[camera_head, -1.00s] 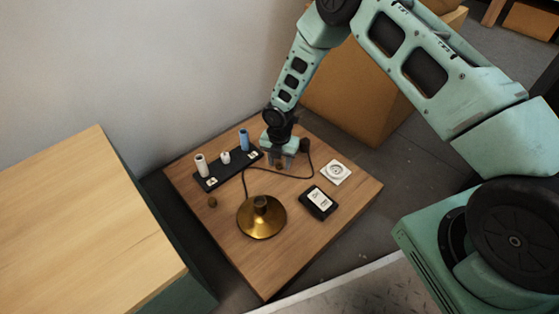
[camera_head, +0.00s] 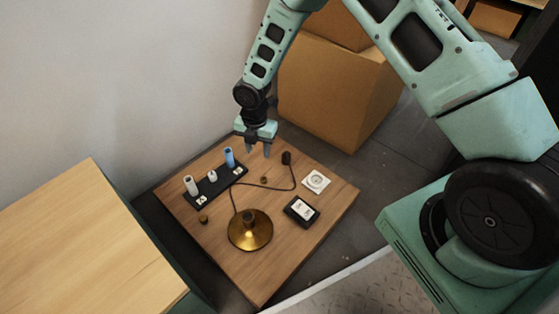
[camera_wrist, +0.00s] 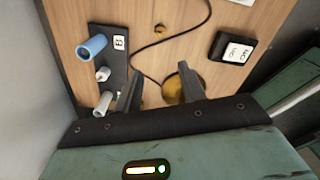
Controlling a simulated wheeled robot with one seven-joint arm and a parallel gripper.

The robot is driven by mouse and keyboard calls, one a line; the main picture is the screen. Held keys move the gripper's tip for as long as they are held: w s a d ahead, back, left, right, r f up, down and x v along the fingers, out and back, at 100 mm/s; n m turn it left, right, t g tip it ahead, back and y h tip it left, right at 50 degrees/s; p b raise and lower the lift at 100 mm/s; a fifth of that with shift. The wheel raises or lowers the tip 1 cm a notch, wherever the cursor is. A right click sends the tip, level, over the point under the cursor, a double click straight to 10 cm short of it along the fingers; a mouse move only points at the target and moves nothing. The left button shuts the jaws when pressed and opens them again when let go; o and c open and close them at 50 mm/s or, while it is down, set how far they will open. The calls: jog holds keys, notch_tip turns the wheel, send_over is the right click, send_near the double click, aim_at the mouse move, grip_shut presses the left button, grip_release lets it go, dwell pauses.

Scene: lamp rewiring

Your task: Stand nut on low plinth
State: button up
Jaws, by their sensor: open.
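My gripper (camera_head: 257,152) is open and empty, raised above the back of the plinth. Its two spread fingers show in the wrist view (camera_wrist: 160,67). A second small brass piece (camera_head: 203,219) lies near the left edge.
A brass lamp base (camera_head: 250,232) stands mid-plinth with a dark cord. A black rack (camera_head: 214,189) holding white and blue pieces is at the left. A black box (camera_head: 301,211) and a white square piece (camera_head: 316,182) are at the right. A taller wooden block (camera_head: 80,235) stands left.

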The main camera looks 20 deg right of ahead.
jog(key=s+a+r+m, duration=0.35)
jog(key=s+r, duration=0.25)
jog(key=r, duration=0.3)
jog(key=s+a+r+m, duration=0.3)
jog(key=s+r+m, duration=0.25)
jog(key=r, duration=0.45)
jog(key=s+r+m, duration=0.4)
jog(key=s+m, duration=0.1)
jog(key=s, duration=0.5)
jog(key=s+d+r+m, duration=0.1)
jog(key=s+r+m, duration=0.4)
jog(key=s, duration=0.5)
jog(key=shift+d+y, duration=0.3)
jog(key=shift+w, duration=0.1)
